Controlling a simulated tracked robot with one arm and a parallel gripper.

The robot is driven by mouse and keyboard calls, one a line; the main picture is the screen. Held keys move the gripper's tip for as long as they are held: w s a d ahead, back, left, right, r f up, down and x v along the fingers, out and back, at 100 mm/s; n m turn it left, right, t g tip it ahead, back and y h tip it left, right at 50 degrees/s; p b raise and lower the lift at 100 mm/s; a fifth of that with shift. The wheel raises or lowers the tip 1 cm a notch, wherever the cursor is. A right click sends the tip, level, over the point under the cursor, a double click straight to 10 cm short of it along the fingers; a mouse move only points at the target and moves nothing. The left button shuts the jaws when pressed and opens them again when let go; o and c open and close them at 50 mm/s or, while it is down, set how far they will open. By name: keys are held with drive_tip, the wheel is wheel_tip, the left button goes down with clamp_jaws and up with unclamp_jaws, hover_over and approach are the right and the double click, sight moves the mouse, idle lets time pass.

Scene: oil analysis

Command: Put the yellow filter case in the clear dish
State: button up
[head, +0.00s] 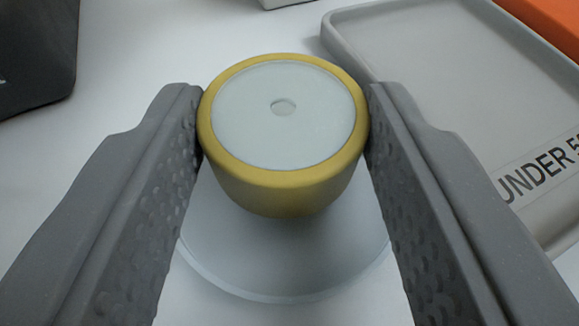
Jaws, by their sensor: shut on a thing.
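The yellow filter case (268,188) is a rounded yellow cup with a pale disc on top that has a small round mark in its middle. My gripper (284,105) is shut on it, with one grey textured finger on each side. The case is held upright. The clear dish (285,265) is a round, see-through dish on the white surface, below and partly behind the case in the picture. The case and my fingers hide part of the dish. I cannot tell whether the case touches it.
A grey tray (350,48) with a label reading "UNDER 5..." lies at the right. An orange object (548,22) is at the top right corner. A dark object (38,50) is at the top left. White surface is clear between the dark object and the case.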

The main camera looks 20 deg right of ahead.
drive_tip(key=shift+f, duration=0.4)
drive_tip(key=shift+r, duration=0.1)
drive_tip(key=o, duration=1)
drive_tip(key=p+v, duration=0.2)
drive_tip(key=v, duration=1)
